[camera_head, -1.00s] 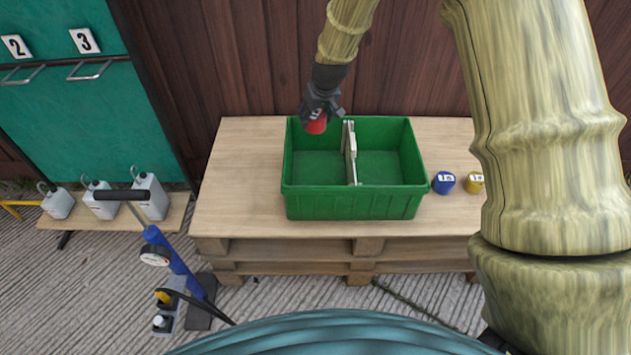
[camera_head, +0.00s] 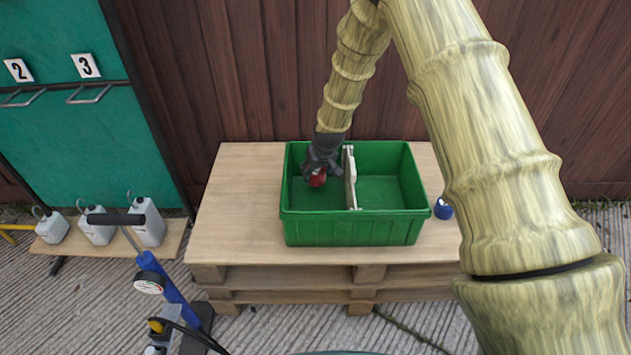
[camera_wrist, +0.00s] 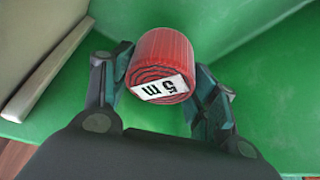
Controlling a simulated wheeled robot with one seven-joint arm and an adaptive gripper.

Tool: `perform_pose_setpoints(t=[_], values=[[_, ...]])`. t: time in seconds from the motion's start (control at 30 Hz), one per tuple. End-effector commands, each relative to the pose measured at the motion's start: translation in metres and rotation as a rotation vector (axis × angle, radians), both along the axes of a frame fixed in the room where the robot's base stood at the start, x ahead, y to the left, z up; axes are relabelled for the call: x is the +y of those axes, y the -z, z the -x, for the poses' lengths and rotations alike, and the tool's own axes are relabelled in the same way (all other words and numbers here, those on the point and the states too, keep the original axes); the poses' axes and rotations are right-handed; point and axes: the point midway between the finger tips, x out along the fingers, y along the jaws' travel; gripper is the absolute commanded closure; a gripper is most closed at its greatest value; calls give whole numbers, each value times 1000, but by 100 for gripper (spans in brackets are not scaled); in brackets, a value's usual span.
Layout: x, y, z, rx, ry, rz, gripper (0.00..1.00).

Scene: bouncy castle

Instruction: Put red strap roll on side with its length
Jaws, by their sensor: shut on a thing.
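The red strap roll (camera_head: 317,178) is in my gripper (camera_head: 322,172), inside the left compartment of the green crate (camera_head: 350,232). In the wrist view the roll (camera_wrist: 163,55) shows its coiled end and a white label reading "5 m" (camera_wrist: 163,88). My gripper's fingers (camera_wrist: 160,85) are shut on its two sides. A pale divider (camera_head: 350,178) splits the crate into left and right compartments; my gripper is left of it. I cannot tell whether the roll touches the crate floor. No label on either compartment is readable.
The crate stands on a wooden pallet table (camera_head: 230,215). A blue roll (camera_head: 443,208) sits right of the crate, partly behind my arm. The right compartment (camera_head: 382,190) looks empty. White canisters (camera_head: 147,222) and a blue pump (camera_head: 165,280) are to the left.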

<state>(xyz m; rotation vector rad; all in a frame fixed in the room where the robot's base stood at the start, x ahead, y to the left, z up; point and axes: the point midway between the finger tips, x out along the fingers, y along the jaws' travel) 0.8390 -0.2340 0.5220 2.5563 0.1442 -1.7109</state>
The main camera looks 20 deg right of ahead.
Motion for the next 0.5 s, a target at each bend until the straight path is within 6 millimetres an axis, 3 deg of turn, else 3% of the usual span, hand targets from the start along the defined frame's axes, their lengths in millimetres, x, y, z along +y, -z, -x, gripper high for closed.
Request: perform_pose_setpoints(t=[0.5], values=[[0,41,0,-1,0,0,69]])
